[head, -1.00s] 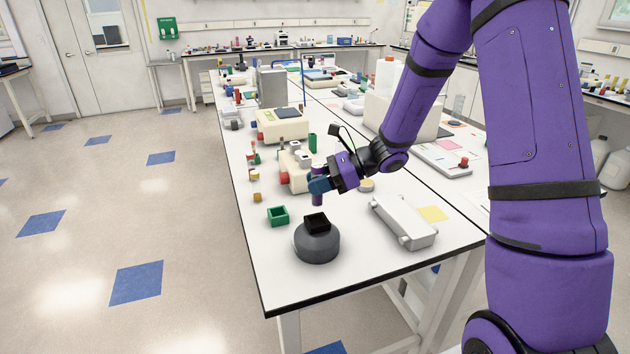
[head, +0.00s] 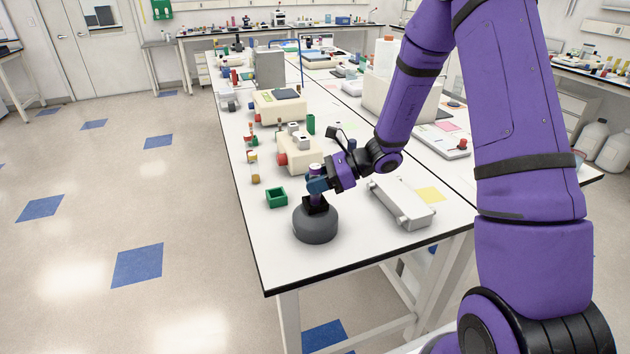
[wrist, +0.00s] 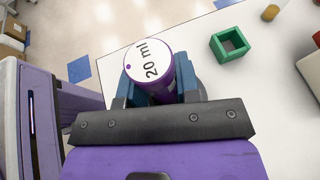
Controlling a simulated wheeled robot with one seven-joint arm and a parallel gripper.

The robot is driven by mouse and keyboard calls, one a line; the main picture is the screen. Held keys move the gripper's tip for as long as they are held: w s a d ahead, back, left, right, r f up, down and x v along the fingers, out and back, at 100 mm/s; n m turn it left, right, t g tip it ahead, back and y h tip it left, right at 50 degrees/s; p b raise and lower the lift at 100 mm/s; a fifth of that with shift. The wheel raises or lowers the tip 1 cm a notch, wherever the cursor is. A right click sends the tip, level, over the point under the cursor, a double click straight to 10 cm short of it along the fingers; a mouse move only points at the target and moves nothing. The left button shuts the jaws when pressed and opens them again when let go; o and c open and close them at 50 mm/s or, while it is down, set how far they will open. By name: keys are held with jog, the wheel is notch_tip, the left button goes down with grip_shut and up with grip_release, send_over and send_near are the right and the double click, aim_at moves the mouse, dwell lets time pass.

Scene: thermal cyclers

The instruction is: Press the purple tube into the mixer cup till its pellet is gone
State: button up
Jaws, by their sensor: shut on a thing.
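The purple tube (head: 316,200) stands about upright, its lower end at the black cup on top of the round dark grey mixer (head: 316,224). Its white cap marked "20 ml" faces me in the wrist view (wrist: 149,61). My gripper (head: 317,185) is shut on the tube, with blue fingers on both sides of it in the wrist view (wrist: 152,88). The mixer cup (head: 315,206) is mostly hidden by the tube and gripper. I cannot tell how deep the tube sits in it. The pellet does not show in either view.
A green square holder (head: 276,198) stands left of the mixer, also in the wrist view (wrist: 230,45). A light grey device (head: 403,203) lies to the right, a beige machine (head: 297,155) behind. The table's front left corner is clear.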

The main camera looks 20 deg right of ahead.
aim_at(315, 166)
jog(key=shift+f, duration=0.45)
dwell(2.1)
jog(key=shift+r, duration=0.1)
dwell(1.9)
jog(key=shift+r, duration=3.45)
